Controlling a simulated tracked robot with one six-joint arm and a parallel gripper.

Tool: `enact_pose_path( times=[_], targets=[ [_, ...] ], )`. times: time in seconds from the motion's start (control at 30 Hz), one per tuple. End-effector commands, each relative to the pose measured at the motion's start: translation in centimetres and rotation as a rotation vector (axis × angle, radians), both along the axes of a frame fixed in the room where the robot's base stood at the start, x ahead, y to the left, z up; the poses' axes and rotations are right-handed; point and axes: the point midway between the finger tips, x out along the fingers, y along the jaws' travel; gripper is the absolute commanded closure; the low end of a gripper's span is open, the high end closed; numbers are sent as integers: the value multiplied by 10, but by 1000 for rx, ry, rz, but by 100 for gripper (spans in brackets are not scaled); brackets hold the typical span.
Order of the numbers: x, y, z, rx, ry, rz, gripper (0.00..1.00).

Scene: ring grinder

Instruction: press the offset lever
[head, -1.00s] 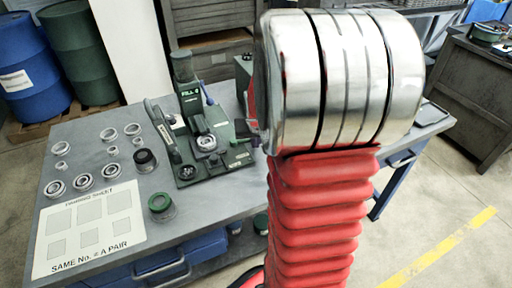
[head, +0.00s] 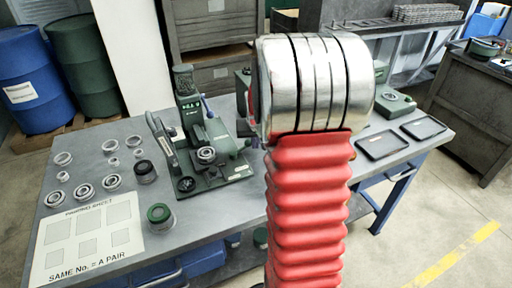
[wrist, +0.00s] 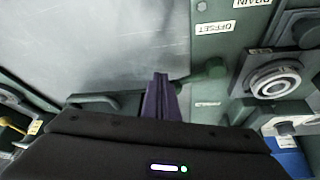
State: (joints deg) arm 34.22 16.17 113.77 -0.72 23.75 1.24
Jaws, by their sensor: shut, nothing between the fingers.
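In the wrist view, my gripper (wrist: 160,82) is shut and empty, its purple fingers together. An OFFSET label (wrist: 214,27) is up and to the right of the tips. A dark green lever with a rounded knob (wrist: 211,69) sits below that label, just right of the fingers. Its rod runs left towards them; whether they touch, I cannot tell. In the head view, my silver and red arm hides most of my gripper and whatever is behind it.
A DRAIN label (wrist: 250,3) and a ringed round fitting (wrist: 275,80) are right of the lever. In the head view, a green press (head: 190,110), loose rings (head: 84,191) and a pairing sheet (head: 88,238) are on the bench. Black trays (head: 382,145) lie at the right.

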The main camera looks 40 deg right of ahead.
Motion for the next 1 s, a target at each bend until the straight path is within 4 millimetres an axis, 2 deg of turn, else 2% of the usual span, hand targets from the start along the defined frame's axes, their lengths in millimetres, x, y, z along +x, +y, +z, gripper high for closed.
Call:
enact_pose_path(
  times=[0.37, 1.0],
  targets=[
    [13, -3, 0, 0, 0, 1, 100],
    [10, -4, -1, 0, 0, 2, 100]
  ],
)
